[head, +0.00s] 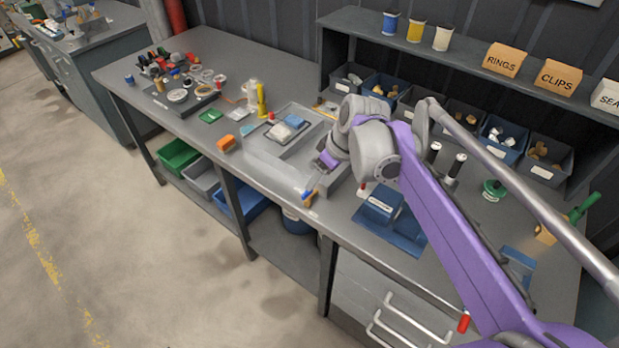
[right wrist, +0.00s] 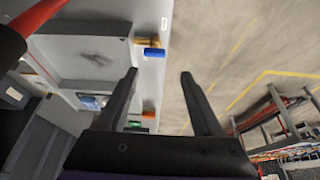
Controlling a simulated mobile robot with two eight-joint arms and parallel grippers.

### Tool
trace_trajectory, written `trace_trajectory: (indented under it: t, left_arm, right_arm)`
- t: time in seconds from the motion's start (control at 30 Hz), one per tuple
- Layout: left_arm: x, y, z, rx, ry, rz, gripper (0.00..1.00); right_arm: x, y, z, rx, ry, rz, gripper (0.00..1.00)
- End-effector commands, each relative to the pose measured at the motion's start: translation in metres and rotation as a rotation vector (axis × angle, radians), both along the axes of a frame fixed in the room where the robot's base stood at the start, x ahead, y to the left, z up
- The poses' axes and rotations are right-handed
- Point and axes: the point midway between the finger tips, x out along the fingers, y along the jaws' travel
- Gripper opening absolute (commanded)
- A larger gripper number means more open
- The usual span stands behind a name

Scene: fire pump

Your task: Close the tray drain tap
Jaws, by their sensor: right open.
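The tray drain tap (head: 310,199) is a small brass-coloured fitting at the front corner of the grey tray (head: 262,160), by the bench's front edge. In the right wrist view the brass tap (right wrist: 147,42) sticks out from the tray wall. Its blue handle (right wrist: 154,53) looks roughly in line with the brass body. My right gripper (right wrist: 159,74) is open and empty, its two dark fingers apart, with the tap beyond the fingertips. In the head view my right arm reaches over the tray and largely hides the gripper. My left gripper is not in view.
A blue box (head: 382,205) sits right of the tray on the bench. An orange block (head: 227,143) lies left, near the front edge. A shelf (head: 450,64) with bins stands behind. The floor (head: 130,240) in front is clear.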

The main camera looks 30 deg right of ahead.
Motion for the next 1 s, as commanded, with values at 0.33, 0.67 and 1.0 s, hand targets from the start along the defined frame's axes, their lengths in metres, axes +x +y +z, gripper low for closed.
trace_trajectory:
  t: [0.33,0.67,1.0]
  left_arm:
    - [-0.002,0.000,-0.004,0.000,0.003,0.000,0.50]
    - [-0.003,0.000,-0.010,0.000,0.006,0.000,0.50]
    - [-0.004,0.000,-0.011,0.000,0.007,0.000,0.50]
  right_arm:
    - [0.019,-0.006,-0.024,0.004,-0.003,0.031,0.68]
    - [0.040,0.003,-0.080,0.002,-0.004,0.030,0.68]
    - [0.046,0.006,-0.097,0.003,-0.003,0.029,0.68]
